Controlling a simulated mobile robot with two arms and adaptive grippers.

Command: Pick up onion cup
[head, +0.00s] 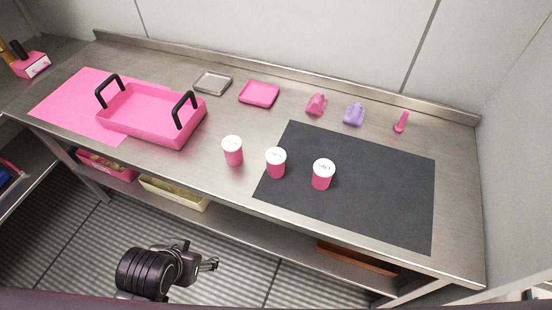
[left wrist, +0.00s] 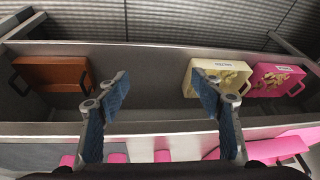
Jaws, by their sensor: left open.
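Three pink cups with white lids stand upright on the steel counter: a left cup (head: 233,155), a middle cup (head: 276,168) and a right cup (head: 322,179). The lids carry dark writing too small to read, so I cannot tell which is the onion cup. My left gripper (head: 212,264) is in front of the counter, near the bottom of the head view, apart from all cups. In the left wrist view, my left gripper (left wrist: 160,84) is open and empty, its blue-padded fingers spread. Parts of the pink cups (left wrist: 162,156) show along the bottom there. My right gripper is not in view.
A pink tray (head: 165,132) with black handles stands left on a pink mat (head: 55,97). A dark mat (head: 385,190) covers the right side. Small trays and figures line the back. Brown (left wrist: 52,73), yellow (left wrist: 203,68) and pink (left wrist: 272,74) bins sit on the lower shelf.

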